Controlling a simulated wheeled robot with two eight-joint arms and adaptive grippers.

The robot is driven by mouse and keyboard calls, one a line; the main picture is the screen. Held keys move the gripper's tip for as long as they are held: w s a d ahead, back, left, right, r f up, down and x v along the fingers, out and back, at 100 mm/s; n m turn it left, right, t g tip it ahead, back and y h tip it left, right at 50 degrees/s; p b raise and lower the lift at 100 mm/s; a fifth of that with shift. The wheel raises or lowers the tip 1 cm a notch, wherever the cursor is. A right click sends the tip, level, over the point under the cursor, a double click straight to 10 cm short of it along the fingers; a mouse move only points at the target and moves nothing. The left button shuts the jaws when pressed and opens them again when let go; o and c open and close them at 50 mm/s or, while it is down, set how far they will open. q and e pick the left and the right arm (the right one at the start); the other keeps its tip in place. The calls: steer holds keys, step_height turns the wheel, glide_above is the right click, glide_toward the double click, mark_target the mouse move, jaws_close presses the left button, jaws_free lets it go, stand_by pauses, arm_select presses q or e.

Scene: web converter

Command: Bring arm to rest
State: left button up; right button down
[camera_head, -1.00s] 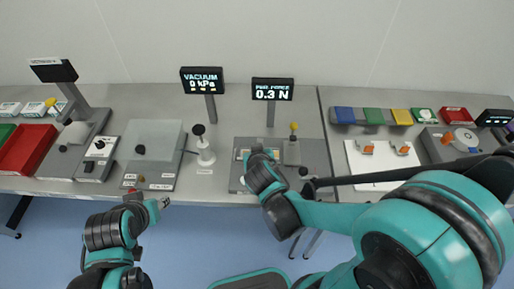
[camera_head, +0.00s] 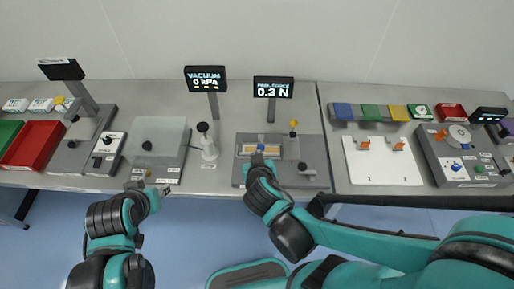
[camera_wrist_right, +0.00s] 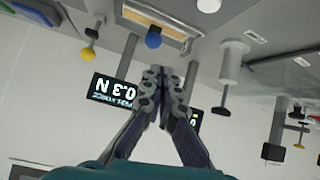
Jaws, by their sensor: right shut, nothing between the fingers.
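My right gripper (camera_head: 258,160) is at the front of the peel force station (camera_head: 240,174) in the head view. In the right wrist view its fingers (camera_wrist_right: 165,76) are together with nothing between them. A blue knob (camera_wrist_right: 153,38) shows just beyond the fingertips; I cannot tell whether they touch it. My right arm (camera_head: 375,228) stretches in from the lower right, in front of the bench edge. My left gripper (camera_head: 160,188) is by the bench's front edge, below the glass-topped station (camera_head: 170,138); its jaw state is unclear.
The peel force display (camera_head: 273,87) reads 0.3 N and the vacuum display (camera_head: 205,78) 0 kPa. A white plate (camera_head: 375,174) with two orange clips lies on the right. A red tray (camera_head: 32,145) is on the left. Blue floor (camera_head: 200,230) is open in front.

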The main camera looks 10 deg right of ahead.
stand_by(0.5)
steer(key=s+d+f+g+y+b, duration=0.2)
steer(key=s+d+g+b, duration=0.1)
steer(key=s+d+b, duration=0.3)
steer(key=shift+s+f+n+b, duration=0.3)
steer(key=shift+s+b, duration=0.5)
steer(key=shift+b, duration=0.15)
steer(key=shift+w+d, duration=0.1)
steer(key=shift+d, duration=0.05)
